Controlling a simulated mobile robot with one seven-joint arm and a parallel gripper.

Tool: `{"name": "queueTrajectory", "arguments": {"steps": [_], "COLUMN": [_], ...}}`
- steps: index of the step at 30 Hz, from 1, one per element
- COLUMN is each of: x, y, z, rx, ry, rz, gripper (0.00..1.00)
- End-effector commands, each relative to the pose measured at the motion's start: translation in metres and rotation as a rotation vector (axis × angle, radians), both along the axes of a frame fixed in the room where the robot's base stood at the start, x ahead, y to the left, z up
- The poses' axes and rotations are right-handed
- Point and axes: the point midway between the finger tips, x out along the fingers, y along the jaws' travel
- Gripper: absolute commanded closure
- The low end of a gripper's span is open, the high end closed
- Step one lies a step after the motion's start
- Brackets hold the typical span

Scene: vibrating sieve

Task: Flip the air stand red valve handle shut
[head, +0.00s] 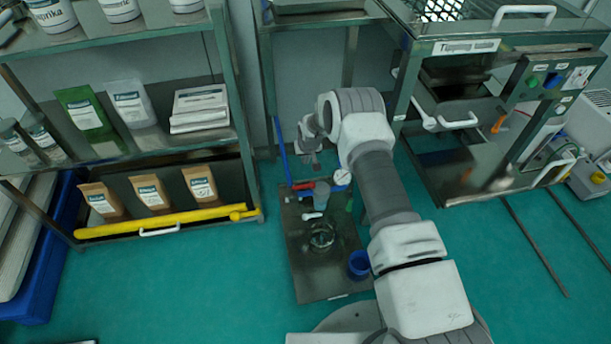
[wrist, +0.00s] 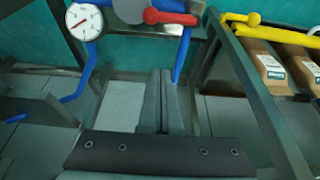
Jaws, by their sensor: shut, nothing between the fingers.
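The red valve handle (wrist: 170,17) lies sideways across the top of the wrist view, on the blue pipe of the air stand (wrist: 183,50). In the head view the red handle (head: 303,186) shows small below my gripper (head: 314,160). A round white gauge (wrist: 83,22) with a red needle is on the stand's other blue pipe; it also shows in the head view (head: 342,177). My gripper (wrist: 160,75) is shut and empty. Its fingertips appear just below the handle in the wrist picture, apparently apart from it. The valve body behind the handle is partly cut off.
A metal shelf rack with a yellow bar (head: 165,221) and brown pouches (head: 150,193) stands at left. A steel machine frame (head: 400,90) stands at right. A low metal plate (head: 310,265) holds a blue cup (head: 359,265) and small fittings. Green floor is open at lower left.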

Motion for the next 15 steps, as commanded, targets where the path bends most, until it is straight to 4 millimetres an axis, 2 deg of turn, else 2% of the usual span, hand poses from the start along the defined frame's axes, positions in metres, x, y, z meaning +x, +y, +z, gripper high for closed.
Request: {"name": "queueTrajectory", "arguments": {"steps": [5,15], "x": [0.005,0.023], "y": [0.001,0.004], "z": [-0.019,-0.070], "rx": [0.001,0.000], "ry": [0.001,0.000], "rz": [-0.001,0.000], "gripper": [1.00,1.00]}}
